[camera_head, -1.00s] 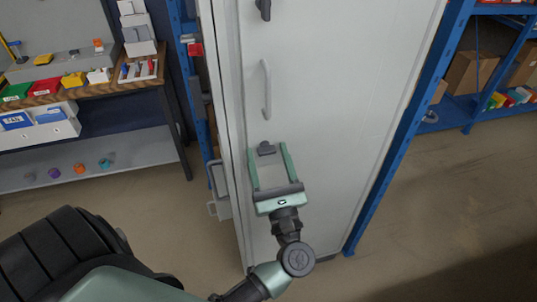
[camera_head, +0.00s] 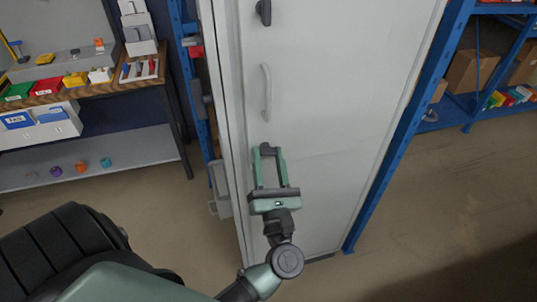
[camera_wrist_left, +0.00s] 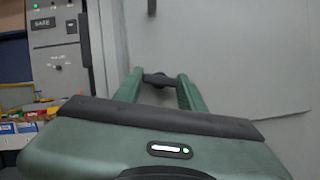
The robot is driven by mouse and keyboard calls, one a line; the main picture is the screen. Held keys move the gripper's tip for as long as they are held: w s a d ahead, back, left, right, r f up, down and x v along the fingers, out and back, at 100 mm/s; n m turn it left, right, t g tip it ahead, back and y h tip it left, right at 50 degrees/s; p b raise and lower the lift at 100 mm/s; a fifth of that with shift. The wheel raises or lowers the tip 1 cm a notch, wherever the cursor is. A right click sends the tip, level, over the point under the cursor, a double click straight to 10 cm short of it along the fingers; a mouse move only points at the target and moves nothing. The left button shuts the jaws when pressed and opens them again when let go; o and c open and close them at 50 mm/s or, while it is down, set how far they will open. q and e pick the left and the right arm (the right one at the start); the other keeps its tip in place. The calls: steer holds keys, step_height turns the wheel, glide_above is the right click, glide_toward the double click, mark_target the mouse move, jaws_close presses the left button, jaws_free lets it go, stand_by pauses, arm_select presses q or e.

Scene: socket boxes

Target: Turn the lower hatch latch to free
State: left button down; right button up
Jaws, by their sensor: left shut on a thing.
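The lower hatch latch (camera_head: 267,150) is a small dark knob on the tall light-grey hatch door (camera_head: 320,110). My left gripper (camera_head: 268,152) has its green fingers on either side of this latch and is shut on it. In the left wrist view the dark latch (camera_wrist_left: 159,80) sits between the two fingertips (camera_wrist_left: 158,84). The fingers partly hide it, and its exact turn is hard to tell. The upper latch (camera_head: 264,12) is a dark knob near the top of the door and looks upright. My right gripper is not in view.
A pale vertical handle (camera_head: 266,92) is on the door between the two latches. A blue shelf rack (camera_head: 405,130) stands right of the door. A workbench (camera_head: 90,88) with bins stands at the left. A grey box (camera_wrist_left: 57,40) marked SAFE shows in the left wrist view.

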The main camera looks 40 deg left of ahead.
arm_select(q)
steer(key=m, duration=0.1)
steer(key=m+h+p, duration=0.1)
steer(key=shift+r+m+t, duration=0.2)
steer(key=shift+m+t, duration=0.1)
steer(key=shift+m, duration=0.1)
steer(key=m+h+p, duration=0.2)
steer(key=m+p, duration=0.2)
steer(key=p, duration=0.1)
steer(key=m+h+p, duration=0.2)
steer(key=m+p, duration=0.3)
steer(key=m+h+p, duration=0.2)
steer(key=m+p, duration=0.2)
steer(key=p, duration=0.1)
steer(key=shift+s+a+r+m+p, duration=0.1)
steer(key=shift+s+r+m+p, duration=0.1)
steer(key=shift+r+m+p, duration=0.15)
steer(key=shift+f+m+g+p, duration=0.2)
steer(key=shift+m+g+p, duration=0.2)
steer(key=shift+m+p, duration=0.65)
steer(key=c, duration=0.8)
jaws_free()
steer(key=shift+f, duration=0.1)
steer(key=shift+c, duration=0.2)
